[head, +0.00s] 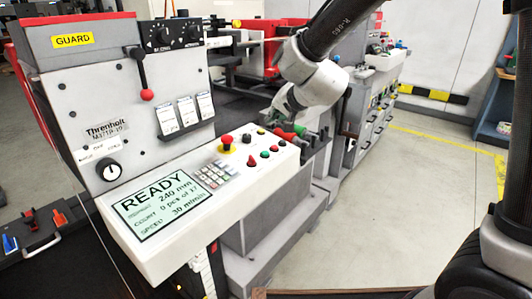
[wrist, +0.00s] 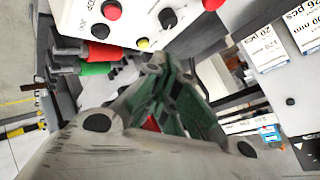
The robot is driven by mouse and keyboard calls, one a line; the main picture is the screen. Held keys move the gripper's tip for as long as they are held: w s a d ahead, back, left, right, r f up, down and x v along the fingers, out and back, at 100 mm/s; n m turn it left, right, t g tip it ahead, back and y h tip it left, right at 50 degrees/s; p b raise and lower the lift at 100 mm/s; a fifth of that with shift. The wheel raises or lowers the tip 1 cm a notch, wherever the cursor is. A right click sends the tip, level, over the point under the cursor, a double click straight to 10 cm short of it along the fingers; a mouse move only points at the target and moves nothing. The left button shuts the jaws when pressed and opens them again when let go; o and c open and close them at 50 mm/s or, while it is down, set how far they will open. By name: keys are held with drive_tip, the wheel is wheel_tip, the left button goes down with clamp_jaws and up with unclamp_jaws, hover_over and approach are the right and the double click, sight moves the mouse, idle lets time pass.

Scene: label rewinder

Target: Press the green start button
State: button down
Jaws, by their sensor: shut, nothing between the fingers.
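The green start button (head: 265,154) sits on the white sloping control panel, in a short row between red buttons in the head view. I do not see it in the wrist view, where the panel's edge shows a red button (wrist: 112,10) and a dark one. My gripper (head: 270,117) is above and behind the panel's far right corner, up and right of the green button and apart from it. In the wrist view its green fingers (wrist: 157,64) are together and empty.
A red mushroom button (head: 227,142) and a keypad (head: 212,175) are beside the row. The display (head: 158,205) reads READY. Red and green tool handles (wrist: 100,58) stand close by my gripper, at the panel's far end. Open floor lies to the right.

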hover_over(269, 155)
drive_tip(key=shift+d+f, duration=0.15)
drive_tip(key=shift+f, duration=4.2)
drive_tip(key=shift+f, duration=0.15)
drive_tip(key=shift+f, duration=0.25)
drive_tip(key=shift+f, duration=0.5)
drive_tip(key=shift+r, duration=0.9)
